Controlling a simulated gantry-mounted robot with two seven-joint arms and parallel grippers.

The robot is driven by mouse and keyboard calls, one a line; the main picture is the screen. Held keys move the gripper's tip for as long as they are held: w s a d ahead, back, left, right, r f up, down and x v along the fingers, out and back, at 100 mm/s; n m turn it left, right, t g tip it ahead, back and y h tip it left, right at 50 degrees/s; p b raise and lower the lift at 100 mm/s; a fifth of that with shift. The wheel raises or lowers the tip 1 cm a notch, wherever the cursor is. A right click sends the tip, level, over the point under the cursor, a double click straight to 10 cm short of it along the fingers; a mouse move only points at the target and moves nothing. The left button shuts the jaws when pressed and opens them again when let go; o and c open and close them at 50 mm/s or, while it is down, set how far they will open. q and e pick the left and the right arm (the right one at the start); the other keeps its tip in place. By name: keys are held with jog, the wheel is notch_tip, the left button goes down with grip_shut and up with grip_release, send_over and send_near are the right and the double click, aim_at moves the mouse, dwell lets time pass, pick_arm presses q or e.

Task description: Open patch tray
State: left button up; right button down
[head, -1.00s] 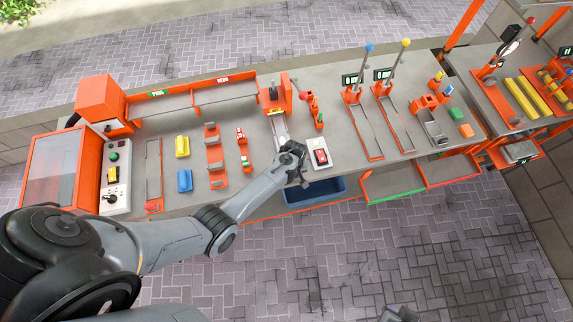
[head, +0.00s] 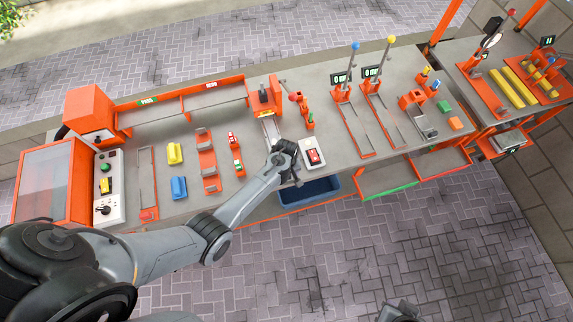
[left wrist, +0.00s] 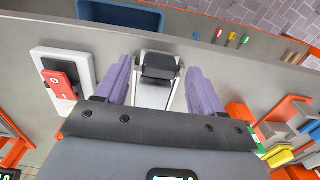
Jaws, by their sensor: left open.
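A silver tray on a narrow metal slide (head: 270,128), apparently the patch tray, runs forward from an orange station on the bench. In the left wrist view the silver tray (left wrist: 152,95) has a dark block (left wrist: 160,66) like a handle at its outer end. My left gripper (head: 290,163) is over this outer end and partly hides it in the head view. In the left wrist view its fingers (left wrist: 158,74) are open, one on each side of the tray, with gaps visible. My right gripper's fingers do not show.
A white box with a red switch (head: 313,155) stands close to the right of my left gripper. A blue bin (head: 308,190) sits below the bench's front edge. The orange station (head: 265,97) stands behind the slide. Yellow and blue blocks lie farther left.

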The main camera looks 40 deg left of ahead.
pick_arm(q)
notch_tip(320, 180, up, 9)
dwell(0.4)
dwell(0.4)
jog(key=s+a+f+m+g+p, duration=0.1)
jog(key=s+f, duration=0.1)
jog(key=s, duration=0.7)
jog(key=s+a+f+g+p, duration=0.1)
jog(key=s+f+p, duration=0.15)
jog(key=s, duration=0.75)
jog(key=s+d+r+m+t, duration=0.2)
jog(key=s+r+m, duration=0.3)
jog(key=r, duration=0.4)
notch_tip(320, 180, up, 14)
jog(key=w+d+m+t, duration=0.2)
jog(key=m+t, duration=0.1)
jog(key=m, duration=0.3)
jog(key=shift+d+t, duration=0.2)
jog(key=shift+t, duration=0.1)
jog(key=shift+w+r, duration=0.1)
